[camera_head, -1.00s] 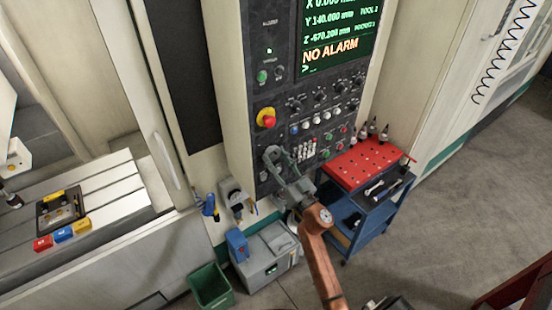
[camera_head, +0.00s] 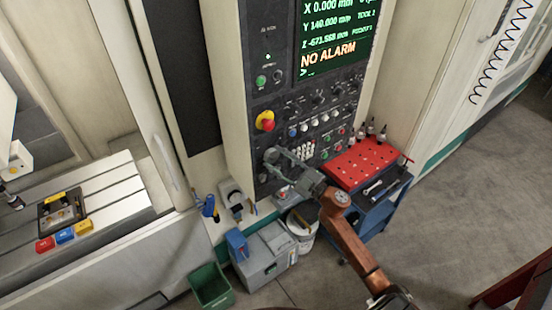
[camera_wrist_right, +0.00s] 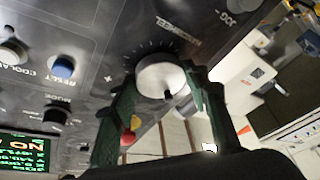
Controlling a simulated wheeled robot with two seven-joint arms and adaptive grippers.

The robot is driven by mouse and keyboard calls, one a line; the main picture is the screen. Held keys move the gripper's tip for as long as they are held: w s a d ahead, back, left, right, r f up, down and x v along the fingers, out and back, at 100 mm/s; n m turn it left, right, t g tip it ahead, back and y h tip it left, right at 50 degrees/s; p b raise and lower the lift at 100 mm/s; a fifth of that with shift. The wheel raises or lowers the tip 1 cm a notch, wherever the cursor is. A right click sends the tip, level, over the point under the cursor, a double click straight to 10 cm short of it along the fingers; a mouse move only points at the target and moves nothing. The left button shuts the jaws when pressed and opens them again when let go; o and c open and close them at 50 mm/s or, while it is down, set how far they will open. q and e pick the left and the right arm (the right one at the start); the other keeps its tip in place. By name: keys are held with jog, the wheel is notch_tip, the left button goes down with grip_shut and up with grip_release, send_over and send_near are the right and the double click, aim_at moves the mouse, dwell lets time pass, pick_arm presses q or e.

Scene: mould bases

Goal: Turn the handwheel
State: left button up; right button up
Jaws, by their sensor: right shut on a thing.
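The handwheel (camera_wrist_right: 160,76) is a pale round knob with a small dark grip on its face, set on the dark control panel (camera_head: 300,100). Its HANDWHEEL label and dial marks show in the right wrist view. My right gripper (camera_head: 272,162) is at the lower left of the panel in the head view. In the right wrist view its two green fingers (camera_wrist_right: 163,95) stand on either side of the knob, shut on it. In the head view the gripper largely covers the handwheel. My left gripper is in neither view.
A red emergency stop (camera_head: 265,120) sits above the gripper. The panel screen (camera_head: 336,38) reads NO ALARM. A blue cart with a red top (camera_head: 360,165) stands close right of my arm. A grey box (camera_head: 266,262) and green bin (camera_head: 211,285) stand below.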

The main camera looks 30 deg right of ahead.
jog(key=n, duration=0.2)
jog(key=n+g+p, duration=0.1)
jog(key=n, duration=0.1)
jog(key=shift+d+r+g+y, duration=0.1)
jog(key=shift+r+g+y, duration=0.05)
jog(key=shift+g+y, duration=0.2)
jog(key=n+g+p, duration=0.1)
jog(key=n, duration=0.2)
jog(key=shift+r+p, duration=0.1)
jog(key=shift+p, duration=0.25)
jog(key=n+p, duration=0.1)
jog(key=n, duration=0.1)
jog(key=n+g+h+p, duration=0.1)
jog(key=p, duration=0.1)
jog(key=shift+r+n, duration=0.2)
jog(key=shift+n, duration=0.2)
jog(key=shift+f+n+g+h+p, duration=0.1)
jog(key=shift+n+g+h+p, duration=0.3)
jog(key=shift+n+p, duration=0.55)
jog(key=o, duration=1.2)
jog(key=shift+c, duration=0.2)
